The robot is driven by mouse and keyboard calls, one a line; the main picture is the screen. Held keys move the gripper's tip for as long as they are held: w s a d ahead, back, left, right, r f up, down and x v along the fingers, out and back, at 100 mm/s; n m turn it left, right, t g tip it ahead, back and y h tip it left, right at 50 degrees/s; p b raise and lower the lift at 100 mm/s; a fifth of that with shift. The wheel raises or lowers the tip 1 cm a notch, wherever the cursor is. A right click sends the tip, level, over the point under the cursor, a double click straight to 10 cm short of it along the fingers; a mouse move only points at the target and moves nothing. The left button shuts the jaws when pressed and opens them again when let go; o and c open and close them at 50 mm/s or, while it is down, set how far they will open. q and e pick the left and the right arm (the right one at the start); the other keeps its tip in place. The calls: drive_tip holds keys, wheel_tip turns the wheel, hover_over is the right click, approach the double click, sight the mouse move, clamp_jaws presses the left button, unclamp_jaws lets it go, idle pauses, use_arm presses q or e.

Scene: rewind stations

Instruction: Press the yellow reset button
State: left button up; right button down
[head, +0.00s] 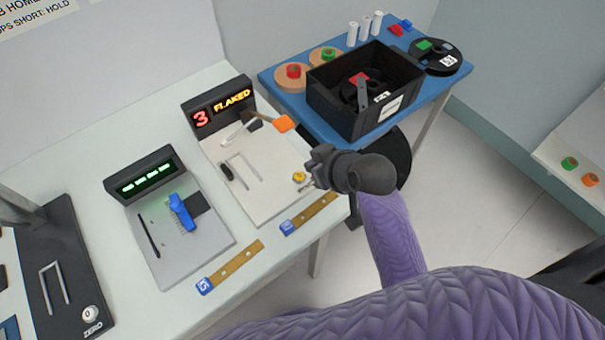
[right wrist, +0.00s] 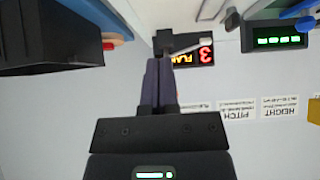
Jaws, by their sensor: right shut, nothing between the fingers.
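The yellow button (head: 299,176) is at the right front corner of the pale station (head: 262,200), whose display (head: 221,107) reads "3 FLAKED". My right gripper (head: 313,178) is just right of the button, its fingers shut and empty. I cannot tell whether the fingertips touch the button. In the right wrist view the shut fingers (right wrist: 159,80) point toward the same display (right wrist: 194,55), seen upside down. The button cannot be made out there. My left gripper is not in view.
An orange-ended tool (head: 283,123) sticks out over the pale station. A grey station (head: 190,240) with a blue part stands to the left. A black crate (head: 340,110) is on the blue table (head: 285,92) behind. Wooden strips (head: 236,266) with blue ends lie at the front.

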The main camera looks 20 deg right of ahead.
drive_tip(key=b, duration=0.2)
hover_over(302, 179)
wheel_tip(302, 179, down, 5)
drive_tip(key=shift+r, duration=0.15)
wheel_tip(302, 179, down, 2)
drive_tip(key=shift+s+f+b, duration=0.1)
drive_tip(key=shift+s+b, duration=0.05)
drive_tip(key=shift+b, duration=0.55)
drive_tip(key=shift+f, duration=0.35)
